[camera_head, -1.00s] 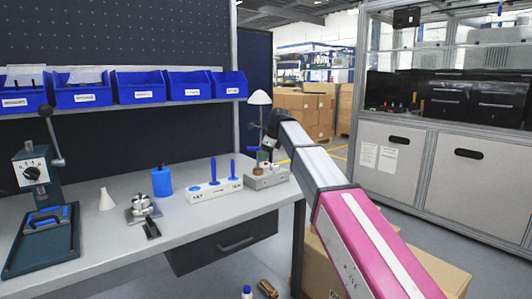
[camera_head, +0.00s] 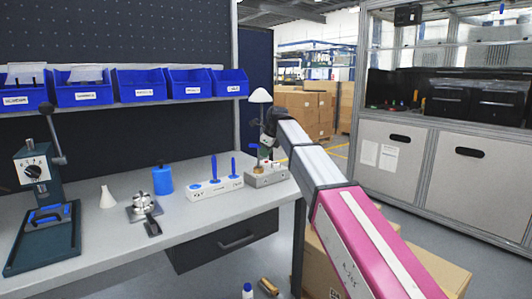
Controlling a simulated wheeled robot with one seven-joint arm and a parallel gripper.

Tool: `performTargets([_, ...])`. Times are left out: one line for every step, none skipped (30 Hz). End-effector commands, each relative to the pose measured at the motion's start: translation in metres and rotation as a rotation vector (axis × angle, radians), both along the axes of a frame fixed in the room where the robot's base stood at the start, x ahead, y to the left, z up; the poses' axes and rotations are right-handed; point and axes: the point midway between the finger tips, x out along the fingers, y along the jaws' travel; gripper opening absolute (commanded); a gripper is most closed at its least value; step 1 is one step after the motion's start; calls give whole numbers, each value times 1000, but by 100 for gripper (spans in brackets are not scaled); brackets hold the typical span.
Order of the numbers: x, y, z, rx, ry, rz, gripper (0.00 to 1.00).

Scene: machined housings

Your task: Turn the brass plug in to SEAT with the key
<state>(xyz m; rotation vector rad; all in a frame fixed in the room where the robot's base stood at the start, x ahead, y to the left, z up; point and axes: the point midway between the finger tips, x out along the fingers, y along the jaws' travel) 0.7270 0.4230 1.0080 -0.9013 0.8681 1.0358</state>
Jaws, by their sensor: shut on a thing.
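My gripper (camera_head: 266,150) is at the far right end of the bench, just above a small grey housing block (camera_head: 265,178). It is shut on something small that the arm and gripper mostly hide. I cannot make out the key's shape or whether it sits in the plug. A brass-coloured bit (camera_head: 258,169) shows on top of the housing, below my gripper. The SEAT mark cannot be read at this size. Left of the housing, a white rack (camera_head: 216,187) holds blue-handled tools (camera_head: 233,168) upright.
A blue canister (camera_head: 162,180), a white cone (camera_head: 107,198), a round metal fixture (camera_head: 143,207) and a green press (camera_head: 40,190) stand further left on the bench (camera_head: 190,220). Cardboard boxes are under my arm.

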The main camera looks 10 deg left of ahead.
Motion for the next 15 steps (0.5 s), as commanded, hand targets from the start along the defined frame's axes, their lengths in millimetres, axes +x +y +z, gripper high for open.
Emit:
performTargets([1, 1, 0, 2, -1, -4, 0])
performTargets([0, 1, 0, 1, -2, -12, 0])
performTargets([0, 1, 0, 0, -2, -33, 0])
performTargets([0, 1, 0, 1, -1, -56, 0])
performTargets([0, 1, 0, 2, -2, -82, 0])
performTargets([0, 1, 0, 1, -3, -119, 0])
performTargets([0, 1, 0, 2, -2, -145, 0])
performTargets([0, 1, 0, 2, -3, -169, 0])
performTargets([1, 1, 0, 2, -4, -197, 0])
performTargets([1, 2, 0, 3, -3, -213, 0])
performTargets([1, 2, 0, 3, -2, -227, 0])
performTargets([1, 2, 0, 3, -3, -239, 0])
performTargets([1, 2, 0, 3, -3, -244, 0])
performTargets([1, 2, 1, 3, -4, -246, 0])
performTargets([2, 2, 1, 3, -4, -246, 0])
